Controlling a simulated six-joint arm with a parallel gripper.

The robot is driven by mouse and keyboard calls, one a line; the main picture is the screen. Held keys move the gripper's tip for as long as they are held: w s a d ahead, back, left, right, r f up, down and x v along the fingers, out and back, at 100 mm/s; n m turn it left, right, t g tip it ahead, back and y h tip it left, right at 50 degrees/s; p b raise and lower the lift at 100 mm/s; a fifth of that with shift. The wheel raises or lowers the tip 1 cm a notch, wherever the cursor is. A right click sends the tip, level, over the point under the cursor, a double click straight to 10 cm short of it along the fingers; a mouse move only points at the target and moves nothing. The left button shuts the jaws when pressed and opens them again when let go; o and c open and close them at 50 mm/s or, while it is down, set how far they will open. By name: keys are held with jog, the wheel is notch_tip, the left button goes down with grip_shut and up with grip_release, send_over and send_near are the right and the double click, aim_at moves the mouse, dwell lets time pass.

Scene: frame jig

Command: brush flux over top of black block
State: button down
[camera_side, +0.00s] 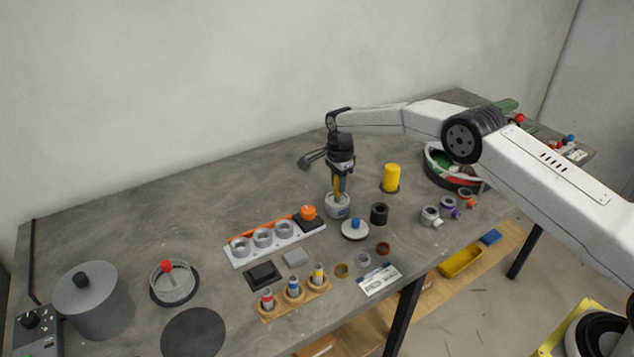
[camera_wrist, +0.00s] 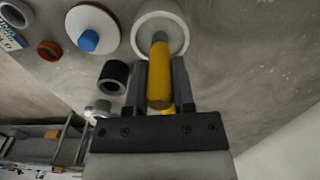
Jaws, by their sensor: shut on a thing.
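My gripper (camera_side: 340,178) is shut on the yellow handle of a brush (camera_wrist: 159,75), which points down. The brush's lower end is inside a white flux pot (camera_side: 338,206), so its bristles are hidden. The pot's round rim (camera_wrist: 181,33) surrounds the handle's end in the wrist view. A flat black square block (camera_side: 263,275) lies on the table to the left. Another dark block (camera_side: 308,224) sits at the right end of a white rack, with an orange knob on it. I cannot tell which is the task's block.
A white lid with a blue knob (camera_side: 355,229) and a black ring (camera_side: 379,213) lie close to the pot. The white rack (camera_side: 275,244) holds grey rings. A wooden stand (camera_side: 294,300) and a yellow cylinder (camera_side: 391,178) are nearby. The table's back left is clear.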

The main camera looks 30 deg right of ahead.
jog(key=shift+r, duration=2.9)
jog(key=shift+s, duration=0.15)
jog(key=s+d+r+n, duration=0.1)
jog(key=s+n, duration=0.8)
jog(key=s, duration=0.3)
jog(key=s+d+r+n, duration=0.1)
jog(key=s+n, duration=0.8)
jog(key=s, duration=0.3)
jog(key=shift+r, duration=0.25)
